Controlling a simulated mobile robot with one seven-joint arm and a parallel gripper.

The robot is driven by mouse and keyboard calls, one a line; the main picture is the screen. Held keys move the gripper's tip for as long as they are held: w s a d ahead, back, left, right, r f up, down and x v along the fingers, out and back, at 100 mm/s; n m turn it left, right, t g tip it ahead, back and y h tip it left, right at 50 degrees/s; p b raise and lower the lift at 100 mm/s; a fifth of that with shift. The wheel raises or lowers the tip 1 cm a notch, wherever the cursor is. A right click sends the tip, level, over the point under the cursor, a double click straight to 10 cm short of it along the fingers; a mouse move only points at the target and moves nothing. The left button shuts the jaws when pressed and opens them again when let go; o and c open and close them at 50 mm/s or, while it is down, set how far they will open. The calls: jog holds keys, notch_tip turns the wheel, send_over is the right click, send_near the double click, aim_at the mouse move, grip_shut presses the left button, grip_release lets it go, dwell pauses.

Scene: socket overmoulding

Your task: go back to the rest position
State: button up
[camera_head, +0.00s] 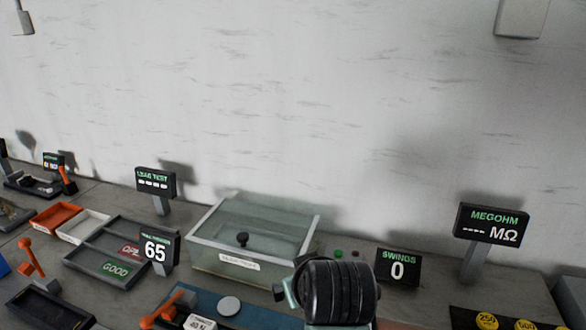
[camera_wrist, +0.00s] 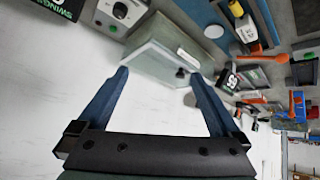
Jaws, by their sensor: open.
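My gripper (camera_wrist: 158,73) shows in the wrist view with its two blue fingers spread wide apart. Nothing is between them. The fingers point toward the clear-walled lidded box (camera_wrist: 160,62), which appears tilted in this view and lies beyond the fingertips. In the head view this box (camera_head: 216,262) stands on the bench at the middle, its lid on with a black knob. I cannot make out the fingers in the head view.
A MEGOHM display (camera_head: 490,222) stands at the right and a SWINGS display (camera_head: 398,268), reading 0, right of the box. A sign reading 65 (camera_head: 155,249) and a tray marked GOOD (camera_head: 92,262) are at the left. The wall behind is mostly bare.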

notch_tip(320, 180, up, 27)
jog(key=a+m+t, duration=0.2)
jog(key=t, duration=0.9)
jog(key=s+r+m+t+h, duration=0.1)
jog(key=s+r+m+t, duration=0.1)
jog(key=s+r+t, duration=0.6)
jog(key=s+r, duration=0.7)
jog(key=r, duration=0.2)
jog(key=shift+w, duration=0.1)
